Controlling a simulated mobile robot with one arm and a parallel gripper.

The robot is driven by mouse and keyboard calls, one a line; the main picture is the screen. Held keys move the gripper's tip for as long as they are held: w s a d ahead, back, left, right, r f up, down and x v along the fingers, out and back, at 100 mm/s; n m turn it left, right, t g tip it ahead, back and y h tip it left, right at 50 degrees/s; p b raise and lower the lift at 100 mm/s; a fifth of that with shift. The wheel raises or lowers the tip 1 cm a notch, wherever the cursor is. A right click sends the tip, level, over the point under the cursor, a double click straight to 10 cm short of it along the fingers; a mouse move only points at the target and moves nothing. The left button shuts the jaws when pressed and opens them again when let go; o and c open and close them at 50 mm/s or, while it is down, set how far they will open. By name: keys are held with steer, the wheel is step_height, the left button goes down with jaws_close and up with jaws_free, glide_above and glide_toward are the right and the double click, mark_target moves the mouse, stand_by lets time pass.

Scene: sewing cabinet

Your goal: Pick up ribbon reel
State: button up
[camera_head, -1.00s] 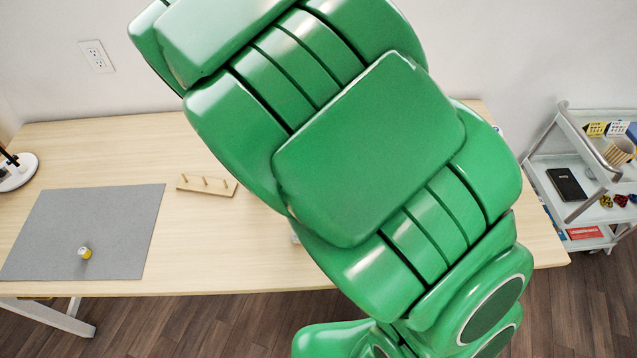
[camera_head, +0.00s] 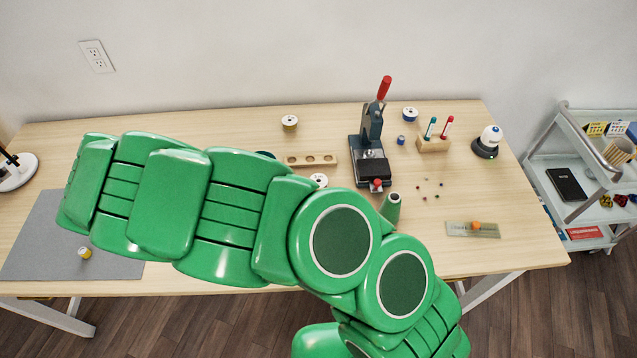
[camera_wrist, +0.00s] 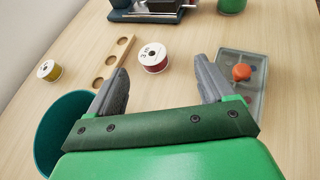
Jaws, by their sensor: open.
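A ribbon reel (camera_wrist: 153,58) with a white, marked top and red winding lies flat on the table in the wrist view, ahead of my gripper (camera_wrist: 160,88) and between the lines of its two grey fingers. The fingers are open, empty and apart from the reel. In the head view the same reel (camera_head: 319,180) shows its white top just beyond my arm, in front of a wooden strip with holes (camera_head: 322,159). My gripper is hidden there. Another reel, yellowish with a white top, stands left of the strip in the wrist view (camera_wrist: 48,70).
A teal cup (camera_wrist: 62,122) stands close at my gripper's left; a grey tray (camera_wrist: 252,98) with an orange item (camera_wrist: 241,72) lies at its right. A press (camera_head: 368,150) and green cone (camera_head: 391,208) stand right of the reel in the head view.

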steer(key=shift+s+a+f+n+t, duration=0.15)
steer(key=shift+a+f+n+t, duration=0.35)
steer(key=shift+a+f+n, duration=0.45)
steer(key=x, duration=0.6)
steer(key=shift+f, duration=0.2)
steer(key=shift+x, duration=2.85)
steer(key=shift+r, duration=0.1)
steer(key=c, duration=1.1)
steer(key=shift+o, duration=0.2)
steer(key=shift+r, duration=0.15)
